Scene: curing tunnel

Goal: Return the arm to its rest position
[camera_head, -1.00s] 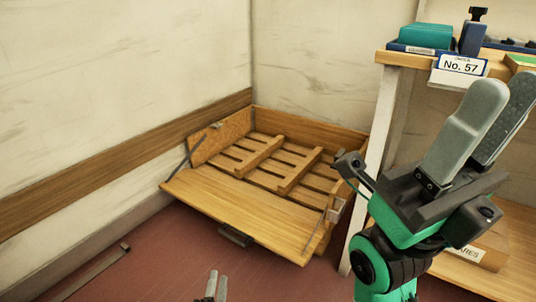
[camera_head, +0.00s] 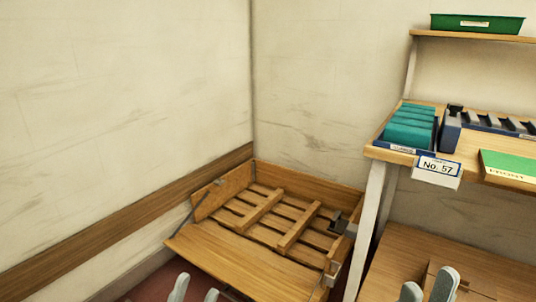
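My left gripper (camera_head: 197,284) shows only as two grey fingertips at the bottom edge, left of centre. They stand apart with nothing between them. My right gripper (camera_head: 429,281) shows as two grey fingertips at the bottom right, in front of the lower shelf. They are also apart and empty. The rest of both arms is out of view below the frame.
A wooden crate (camera_head: 222,258) with its front flap down and slats inside stands in the corner. A rack to the right has an upper shelf with teal blocks (camera_head: 409,127), a No. 57 label (camera_head: 437,168) and a green tray (camera_head: 477,23) above.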

